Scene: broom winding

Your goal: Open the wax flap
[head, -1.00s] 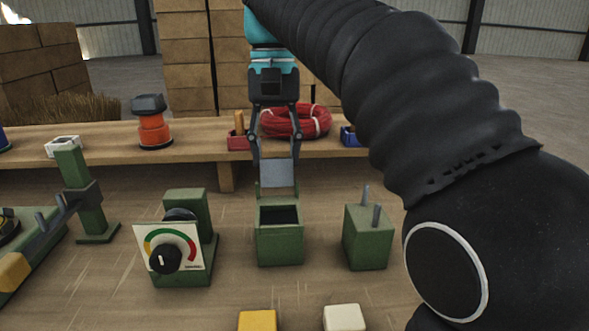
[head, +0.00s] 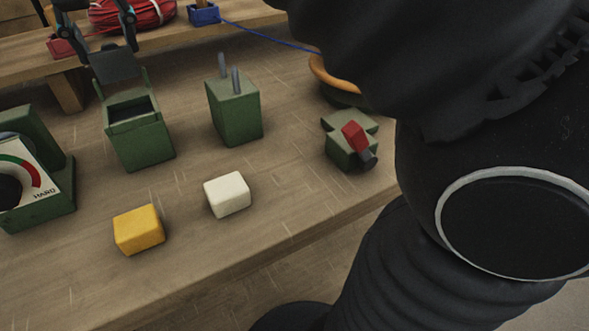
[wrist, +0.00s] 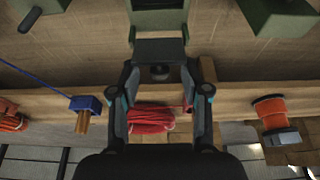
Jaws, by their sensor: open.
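The wax box is a green open-topped box (head: 141,143) at the upper left of the head view, with a dark inside. Its grey flap (head: 117,66) stands raised at the back edge. My gripper (head: 104,44) is just behind and above the flap, its fingers apart. In the wrist view the flap (wrist: 160,48) lies between the ends of my open fingers (wrist: 159,70), with the green box (wrist: 159,20) beyond. I cannot tell whether the fingers touch the flap.
A green block with two pins (head: 236,108) stands to the right of the box. A yellow block (head: 139,230) and a white block (head: 227,194) lie in front. A dial gauge (head: 30,180) is at left. A red coil (head: 132,14) sits on the rear shelf.

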